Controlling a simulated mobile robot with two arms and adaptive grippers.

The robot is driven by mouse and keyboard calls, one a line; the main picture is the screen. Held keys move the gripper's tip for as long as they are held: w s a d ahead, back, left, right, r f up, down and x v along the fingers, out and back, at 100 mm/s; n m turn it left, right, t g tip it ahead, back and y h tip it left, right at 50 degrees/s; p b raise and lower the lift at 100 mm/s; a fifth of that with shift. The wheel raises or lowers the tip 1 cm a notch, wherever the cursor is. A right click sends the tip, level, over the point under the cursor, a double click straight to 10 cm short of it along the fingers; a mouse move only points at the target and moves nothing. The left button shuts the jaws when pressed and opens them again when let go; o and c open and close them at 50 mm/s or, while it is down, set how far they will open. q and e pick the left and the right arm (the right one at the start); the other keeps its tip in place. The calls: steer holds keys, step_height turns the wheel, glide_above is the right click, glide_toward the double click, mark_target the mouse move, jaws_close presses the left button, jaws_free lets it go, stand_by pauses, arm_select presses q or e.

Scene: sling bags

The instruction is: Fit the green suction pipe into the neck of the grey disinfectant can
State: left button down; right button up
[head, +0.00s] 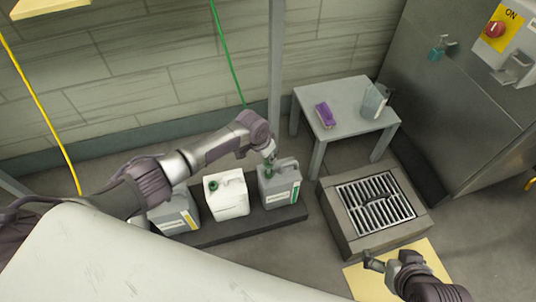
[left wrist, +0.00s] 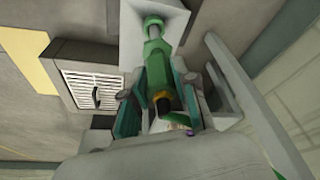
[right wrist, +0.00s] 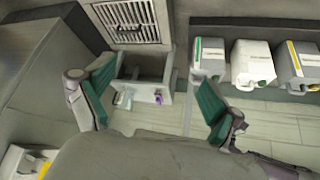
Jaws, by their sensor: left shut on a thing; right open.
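The green suction pipe (left wrist: 155,48) is clamped between the fingers of my left gripper (left wrist: 157,92). In the head view the left gripper (head: 269,154) is over the right-hand grey can with a green label (head: 282,188), and a bit of green shows at the can's top. The pipe's far end points at the can in the left wrist view; I cannot tell whether it is inside the neck. Another grey can with a yellow label (head: 175,217) stands at the left of the row. My right gripper (head: 386,264) is open and empty, near the floor grate.
A white can with a green cap (head: 228,198) stands between the grey cans on a dark low platform (head: 245,231). A grey table (head: 345,92) holds a purple item (head: 325,114) and a clear jug (head: 375,101). A grated stone block (head: 338,218) stands right of the cans.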

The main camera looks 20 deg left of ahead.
mark_target(268, 162)
arm_select(q)
steer(key=shift+f+b, duration=0.4)
steer(key=shift+f, duration=0.2)
arm_select(e)
steer(key=shift+w+a+r+t+y, duration=0.1)
steer(key=shift+w+a+r+t, duration=0.1)
steer(key=shift+w+r+t, duration=0.3)
steer(key=shift+w+a+r+t+y, duration=0.15)
steer(key=shift+w+a+t, duration=0.1)
steer(key=shift+w, duration=0.45)
steer(key=shift+w+a+r+t+y, duration=0.1)
steer(key=shift+w+a+r+t, duration=0.1)
steer(key=shift+w+r+t, duration=0.3)
arm_select(q)
steer(key=shift+f, duration=0.1)
steer(key=shift+f+b, duration=0.35)
steer(key=shift+f, duration=0.05)
arm_select(e)
steer(key=shift+w+a+r+t, duration=0.25)
steer(key=shift+w+r+t, duration=0.15)
steer(key=shift+w, duration=0.25)
steer(key=shift+w+a+r+t, duration=0.2)
steer(key=shift+w+r+t, duration=0.15)
steer(key=shift+w, duration=0.25)
arm_select(q)
steer(key=shift+f, duration=0.3)
arm_select(e)
steer(key=shift+w+a+r+t+y, duration=0.25)
steer(key=shift+w+r+t, duration=0.35)
steer(key=shift+r, duration=0.05)
